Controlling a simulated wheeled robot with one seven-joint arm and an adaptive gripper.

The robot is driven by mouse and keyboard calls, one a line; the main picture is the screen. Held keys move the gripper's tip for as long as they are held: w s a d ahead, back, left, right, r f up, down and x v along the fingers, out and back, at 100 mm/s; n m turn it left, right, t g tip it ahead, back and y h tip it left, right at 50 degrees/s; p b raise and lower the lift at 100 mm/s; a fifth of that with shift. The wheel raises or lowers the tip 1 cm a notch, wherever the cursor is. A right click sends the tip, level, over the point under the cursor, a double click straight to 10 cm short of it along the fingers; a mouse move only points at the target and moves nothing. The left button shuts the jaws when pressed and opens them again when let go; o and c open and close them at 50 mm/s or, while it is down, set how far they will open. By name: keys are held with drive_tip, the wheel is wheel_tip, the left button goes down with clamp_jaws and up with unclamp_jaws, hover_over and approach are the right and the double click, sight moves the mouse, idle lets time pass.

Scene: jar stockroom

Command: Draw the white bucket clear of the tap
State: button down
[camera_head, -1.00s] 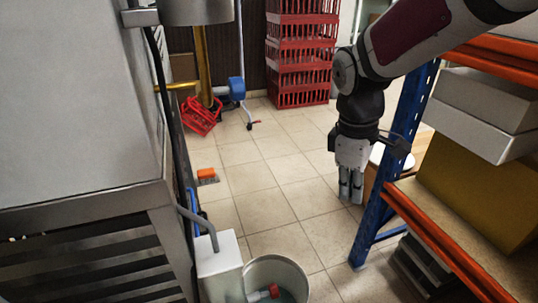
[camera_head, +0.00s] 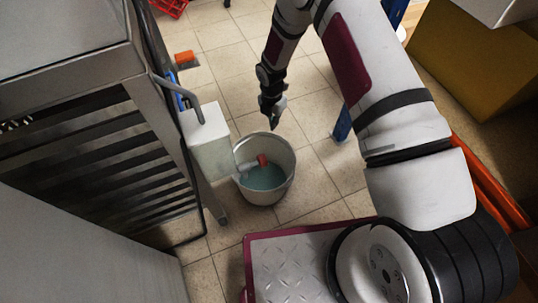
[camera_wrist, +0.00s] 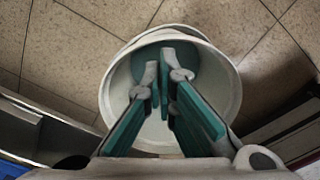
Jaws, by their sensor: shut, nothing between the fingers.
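The white bucket (camera_head: 281,181) stands upright on the tiled floor with blue-green liquid inside. A tap with a red part (camera_head: 262,160) shows within its rim, beside a white box (camera_head: 207,139). My gripper (camera_head: 274,124) points down near the bucket's far rim. In the wrist view, the bucket (camera_wrist: 229,88) lies beyond my gripper's fingers (camera_wrist: 165,72), which overlap its opening. The fingers are shut and empty. The gap between fingertips and rim is hard to judge. The tap is not clear in the wrist view, where the fingers cover part of the bucket's inside.
A slatted metal unit (camera_head: 110,150) stands close on the left. A blue shelf upright (camera_head: 342,124) and orange shelf beam (camera_head: 484,190) are on the right. An orange brush (camera_head: 185,58) lies farther back. Tiled floor is open behind and right of the bucket.

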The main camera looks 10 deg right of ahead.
wheel_tip(320, 180, down, 20)
drive_tip(key=s+a+n+b, duration=0.1)
drive_tip(key=s+n+b, duration=0.1)
drive_tip(key=n+b, duration=0.1)
drive_tip(key=shift+s+a+r+y+b, duration=0.2)
drive_tip(key=shift+a+y+b, duration=0.15)
drive_tip(key=shift+b, duration=0.55)
